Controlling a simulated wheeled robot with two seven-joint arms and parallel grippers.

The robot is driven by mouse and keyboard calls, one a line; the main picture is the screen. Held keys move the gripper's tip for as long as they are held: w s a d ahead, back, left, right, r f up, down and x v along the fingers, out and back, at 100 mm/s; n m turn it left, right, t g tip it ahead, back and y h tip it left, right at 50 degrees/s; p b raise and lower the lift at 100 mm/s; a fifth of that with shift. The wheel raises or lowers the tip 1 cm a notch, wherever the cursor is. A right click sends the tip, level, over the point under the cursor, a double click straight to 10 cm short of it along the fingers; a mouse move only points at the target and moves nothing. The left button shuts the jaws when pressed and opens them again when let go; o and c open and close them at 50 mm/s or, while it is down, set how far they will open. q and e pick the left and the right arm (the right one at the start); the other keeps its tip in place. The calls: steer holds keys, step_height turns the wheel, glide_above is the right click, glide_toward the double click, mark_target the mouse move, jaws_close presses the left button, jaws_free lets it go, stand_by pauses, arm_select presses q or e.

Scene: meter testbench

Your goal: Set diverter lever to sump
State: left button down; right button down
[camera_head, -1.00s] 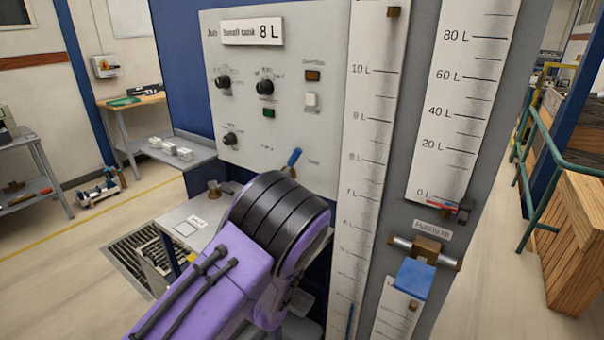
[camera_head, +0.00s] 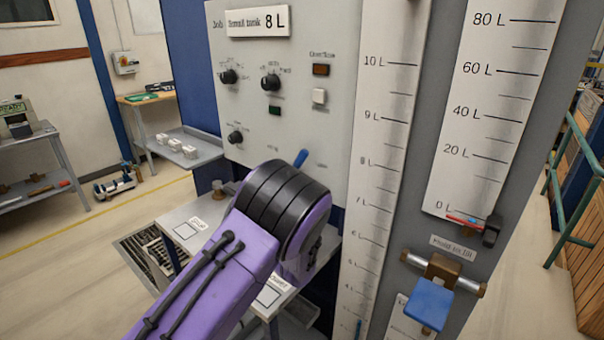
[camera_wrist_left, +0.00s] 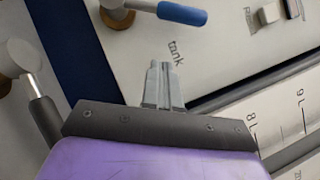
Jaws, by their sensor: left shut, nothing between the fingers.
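The diverter lever, a short blue-handled lever (camera_head: 301,158), sticks up from the lower part of the grey panel, just above my left wrist. In the left wrist view its blue grip (camera_wrist_left: 182,14) points right from a metal stem at the top edge. The printed word "tank" (camera_wrist_left: 174,47) is on the panel below the grip; no sump label is readable. My left gripper (camera_wrist_left: 164,70) is shut and empty, its fingertips below the lever and apart from it in the picture. In the head view its fingers and the lever's pivot are hidden behind my purple and black arm. My right gripper is not in view.
The panel carries black knobs (camera_head: 271,82) and small buttons. Tall scales (camera_head: 384,130) stand right of the lever. A second blue handle (camera_head: 428,304) on a brass valve is lower right. A small shelf (camera_head: 188,228) is left of my arm.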

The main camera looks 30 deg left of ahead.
arm_select(q)
steer(key=w+a+r+p, duration=0.3)
steer(key=w+a, duration=0.1)
steer(key=a, duration=0.1)
steer(key=shift+w+a+r, duration=0.2)
steer(key=shift+w+r, duration=0.1)
steer(key=shift+r, duration=0.05)
steer(key=shift+w+d, duration=0.15)
